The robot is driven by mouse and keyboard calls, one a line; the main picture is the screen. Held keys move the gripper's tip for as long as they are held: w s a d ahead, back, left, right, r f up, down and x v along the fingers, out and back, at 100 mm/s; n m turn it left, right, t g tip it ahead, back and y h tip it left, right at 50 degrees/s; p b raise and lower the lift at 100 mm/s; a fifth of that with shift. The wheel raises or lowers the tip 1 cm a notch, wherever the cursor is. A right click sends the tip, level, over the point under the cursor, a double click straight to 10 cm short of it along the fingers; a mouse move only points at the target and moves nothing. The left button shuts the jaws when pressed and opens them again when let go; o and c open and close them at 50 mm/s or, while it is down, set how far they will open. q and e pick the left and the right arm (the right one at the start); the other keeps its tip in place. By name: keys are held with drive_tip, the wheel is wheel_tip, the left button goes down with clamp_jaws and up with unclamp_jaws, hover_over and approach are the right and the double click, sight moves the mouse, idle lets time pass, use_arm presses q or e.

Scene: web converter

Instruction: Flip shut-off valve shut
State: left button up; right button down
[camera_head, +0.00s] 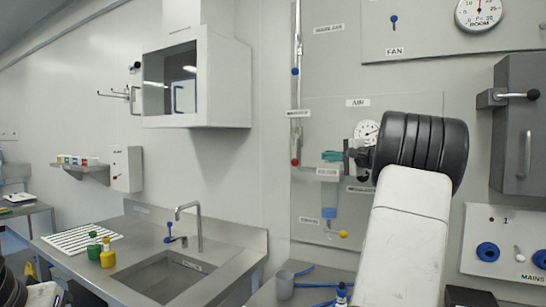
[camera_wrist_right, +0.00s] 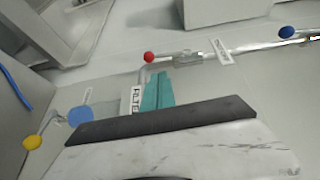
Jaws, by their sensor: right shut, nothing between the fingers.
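A pipe with lever valves runs down the wall panel. A red-knobbed lever (camera_head: 294,162) hangs down along the pipe, below a small label too blurred to read; I take it for the shut-off valve. The red knob also shows in the right wrist view (camera_wrist_right: 148,57), with its lever running to a metal valve body (camera_wrist_right: 190,57). A blue-knobbed lever (camera_head: 295,71) sits higher on the same pipe. My right gripper (camera_head: 352,156) is shut and empty, right of the red knob and apart from it, in front of the panel near the teal-topped filter (camera_head: 331,156). My left gripper is out of view.
The round air gauge (camera_head: 366,131) is partly behind my right wrist. A yellow-knobbed lever (camera_head: 343,234) is under the filter. A grey cabinet (camera_head: 519,125) juts out at right. The sink counter (camera_head: 215,258) is at lower left, with a grey cup (camera_head: 285,286) nearby.

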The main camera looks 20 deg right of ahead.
sight(296, 155)
drive_tip(key=shift+w, duration=0.1)
drive_tip(key=x, duration=1.3)
drive_tip(key=shift+w+a, duration=0.15)
drive_tip(key=shift+w, duration=0.2)
